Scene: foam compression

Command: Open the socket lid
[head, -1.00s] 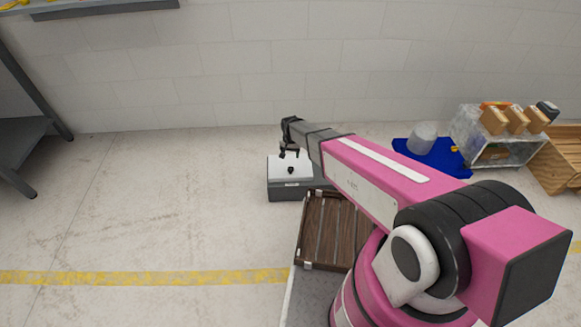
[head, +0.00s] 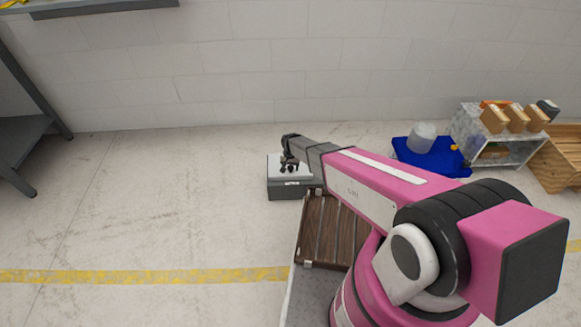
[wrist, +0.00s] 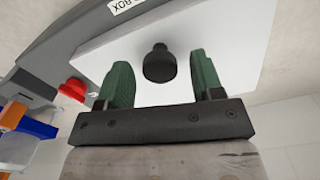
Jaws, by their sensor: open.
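The socket is a grey box (head: 291,192) on the floor with a white lid (head: 275,170), seen in the head view. The wrist view shows the white lid (wrist: 235,50) with a round black knob (wrist: 159,63) on it. The lid lies on the grey box (wrist: 60,50). My gripper (wrist: 162,80) is open, its two green fingers on either side of the knob with gaps to both, not gripping it. In the head view my gripper (head: 289,167) is over the lid and hides the knob.
A blue mat (head: 432,163) with a translucent container (head: 422,137) lies to the right, beside a shelf unit (head: 490,150) with wooden blocks. The floor left of the box is clear.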

